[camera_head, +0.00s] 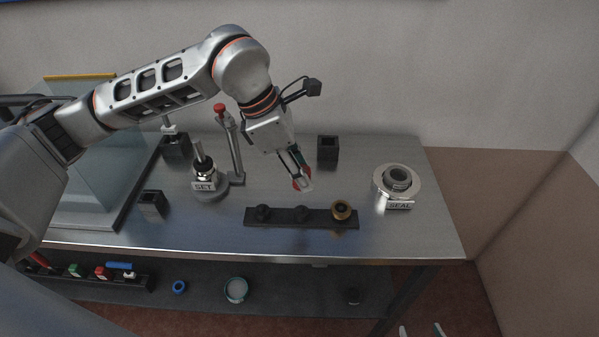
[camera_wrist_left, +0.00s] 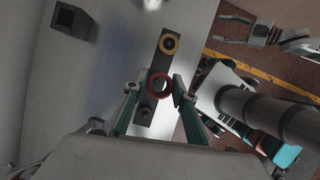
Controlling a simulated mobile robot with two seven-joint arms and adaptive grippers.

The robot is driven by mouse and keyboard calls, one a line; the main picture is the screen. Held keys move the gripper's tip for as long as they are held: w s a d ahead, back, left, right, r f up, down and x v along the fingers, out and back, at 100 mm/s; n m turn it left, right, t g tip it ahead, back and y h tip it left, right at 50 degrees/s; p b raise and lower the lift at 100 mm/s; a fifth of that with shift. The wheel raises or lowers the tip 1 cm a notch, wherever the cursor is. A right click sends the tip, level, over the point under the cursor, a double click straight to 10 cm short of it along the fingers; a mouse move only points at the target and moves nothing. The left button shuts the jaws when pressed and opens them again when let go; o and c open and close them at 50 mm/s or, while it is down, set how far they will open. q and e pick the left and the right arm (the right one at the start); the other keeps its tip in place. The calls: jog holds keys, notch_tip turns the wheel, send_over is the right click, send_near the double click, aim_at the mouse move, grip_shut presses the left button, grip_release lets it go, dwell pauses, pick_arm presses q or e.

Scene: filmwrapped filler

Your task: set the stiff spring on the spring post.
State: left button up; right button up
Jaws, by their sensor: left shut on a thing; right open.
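My left gripper (camera_head: 301,186) is shut on a red ring-shaped spring (camera_wrist_left: 160,83), held above the dark rack (camera_head: 282,216). No label shows whether it is the stiff one. A gold spring (camera_head: 341,210) sits at the rack's right end; it also shows in the left wrist view (camera_wrist_left: 169,43). The rack's left and middle pegs look bare in the head view. A fixture marked SET (camera_head: 205,187) with an upright dark post stands left of the gripper; I cannot tell whether this is the spring post. My right gripper (camera_wrist_left: 238,30) is open and empty, off the table's front.
A red-knobbed lever stand (camera_head: 233,150) rises beside the SET fixture. Black square holders (camera_head: 328,148) (camera_head: 152,203) stand on the table, and a round SEAL fixture (camera_head: 398,181) is at right. A clear panel (camera_head: 90,150) stands at left. A lower shelf (camera_head: 205,292) holds small parts.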

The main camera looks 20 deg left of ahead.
aim_at(301, 207)
pick_arm(q)
jog(key=shift+s, duration=0.15)
pick_arm(e)
jog(key=shift+s+f, duration=0.35)
jog(key=shift+s, duration=0.25)
jog(key=shift+f, duration=0.1)
pick_arm(q)
notch_tip(301, 207, down, 2)
jog(key=b, duration=0.2)
jog(key=shift+f+b, duration=0.25)
jog(key=shift+b, duration=0.1)
jog(key=shift+f+b, duration=1.15)
jog(key=shift+f, duration=0.5)
pick_arm(e)
jog(key=shift+f, duration=2.55)
jog(key=shift+s+f, duration=0.1)
jog(key=shift+f, duration=0.15)
pick_arm(q)
jog(key=shift+f+b, duration=1)
jog(key=shift+f, duration=0.3)
pick_arm(e)
jog(key=shift+s+f+g, duration=0.15)
jog(key=shift+f, duration=0.4)
jog(key=shift+s+f+g, duration=0.15)
jog(key=shift+f, duration=0.35)
pick_arm(q)
jog(key=o, duration=1.2)
